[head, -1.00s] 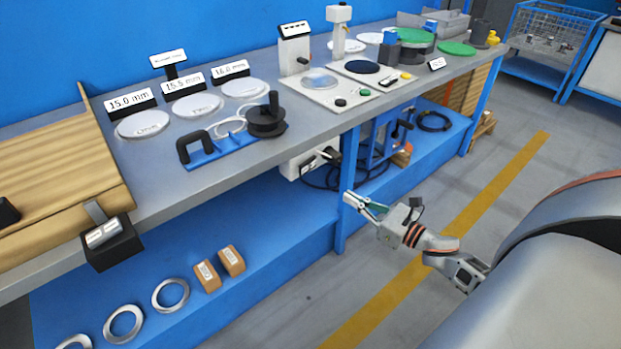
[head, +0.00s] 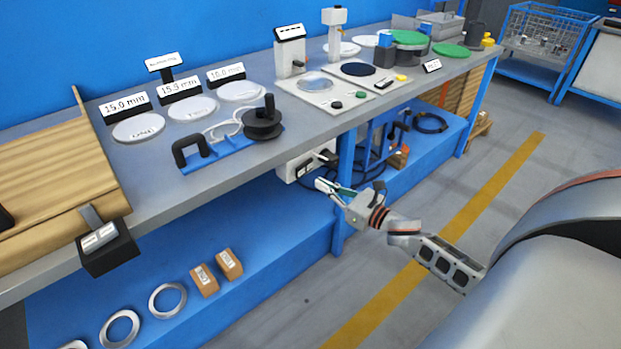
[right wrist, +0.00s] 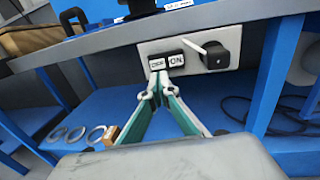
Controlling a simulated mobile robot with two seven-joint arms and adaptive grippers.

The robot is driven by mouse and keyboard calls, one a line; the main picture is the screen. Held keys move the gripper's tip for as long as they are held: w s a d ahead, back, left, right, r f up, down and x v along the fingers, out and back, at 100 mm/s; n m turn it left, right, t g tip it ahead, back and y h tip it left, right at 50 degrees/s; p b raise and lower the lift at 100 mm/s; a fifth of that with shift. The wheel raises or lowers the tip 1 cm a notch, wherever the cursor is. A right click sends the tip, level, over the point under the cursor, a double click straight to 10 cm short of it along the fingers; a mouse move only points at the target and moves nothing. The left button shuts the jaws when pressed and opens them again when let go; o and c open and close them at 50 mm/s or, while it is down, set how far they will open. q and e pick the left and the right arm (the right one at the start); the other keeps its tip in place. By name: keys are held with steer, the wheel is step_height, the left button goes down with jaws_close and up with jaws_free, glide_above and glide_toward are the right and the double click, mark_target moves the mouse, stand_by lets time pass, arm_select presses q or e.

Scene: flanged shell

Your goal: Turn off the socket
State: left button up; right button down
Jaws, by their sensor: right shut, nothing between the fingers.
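The socket (head: 290,172) is a pale box mounted under the bench edge, with a black plug and cable at its right. In the right wrist view the socket's pale plate (right wrist: 146,47) carries a black switch (right wrist: 167,62) labelled OFF on the left and ON on the right. A black plug (right wrist: 218,57) sits right of the switch. My right gripper (head: 321,187) is shut and empty, in front of and slightly below the socket. In the right wrist view its fingertips (right wrist: 158,76) appear just below the switch's lower edge; contact cannot be told. My left gripper is out of view.
The grey bench (head: 215,185) overhangs the socket. A blue leg (head: 346,160) stands just right of it, with black cables nearby. Metal rings (head: 167,300) and small brown boxes (head: 229,263) lie on the blue lower shelf. The floor in front is open.

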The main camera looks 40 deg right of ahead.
mark_target(302, 174)
steer(key=x, duration=0.4)
steer(key=shift+w, duration=0.2)
steer(key=shift+w+a, duration=0.1)
steer(key=shift+w, duration=0.2)
